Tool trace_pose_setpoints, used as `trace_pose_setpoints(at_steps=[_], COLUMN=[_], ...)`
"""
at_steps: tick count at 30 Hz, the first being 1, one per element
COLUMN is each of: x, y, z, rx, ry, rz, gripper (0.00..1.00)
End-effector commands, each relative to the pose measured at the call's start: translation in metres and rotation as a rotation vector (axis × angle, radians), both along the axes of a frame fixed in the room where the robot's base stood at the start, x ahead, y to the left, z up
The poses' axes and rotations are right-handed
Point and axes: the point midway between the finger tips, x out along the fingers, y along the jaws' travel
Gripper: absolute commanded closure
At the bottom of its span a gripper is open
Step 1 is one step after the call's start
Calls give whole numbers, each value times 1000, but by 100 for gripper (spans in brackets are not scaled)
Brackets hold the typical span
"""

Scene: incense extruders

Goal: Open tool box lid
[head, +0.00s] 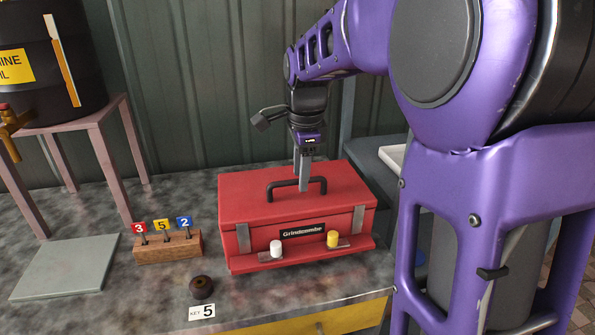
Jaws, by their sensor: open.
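The red tool box (240,204) stands on the bench with its lid shut. A black handle (274,184) arches over the top of the lid. Two grey latch strips run down the front, at left and right, beside the name plate (303,231). My gripper (304,188) points down over the lid at the handle, near its middle. The fingers overlap the handle in this view, and I cannot tell whether they touch it. The gap between the fingers is hard to see from here, but the gripper is open.
A white knob (276,248) and a yellow knob (333,238) sit on the box's front ledge. Left are a wooden block (168,246) with numbered tags, a grey plate (67,267) and a barrel (50,60) on a stand. A dark round piece (202,287) and key card (202,312) lie in front.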

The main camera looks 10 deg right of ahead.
Motion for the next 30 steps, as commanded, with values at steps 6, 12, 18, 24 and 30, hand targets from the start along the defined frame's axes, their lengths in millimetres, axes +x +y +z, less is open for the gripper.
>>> trace_pose_setpoints(at_steps=[6, 12, 18, 24, 30], x=[0, 0, 0, 0, 0], y=[0, 0, 0, 0, 0], z=[0, 0, 0, 0, 0], rx=[0, 0, 0, 0, 0], ry=[0, 0, 0, 0, 0], rz=[0, 0, 0, 0, 0], gripper=[55, 91, 100, 100, 100])
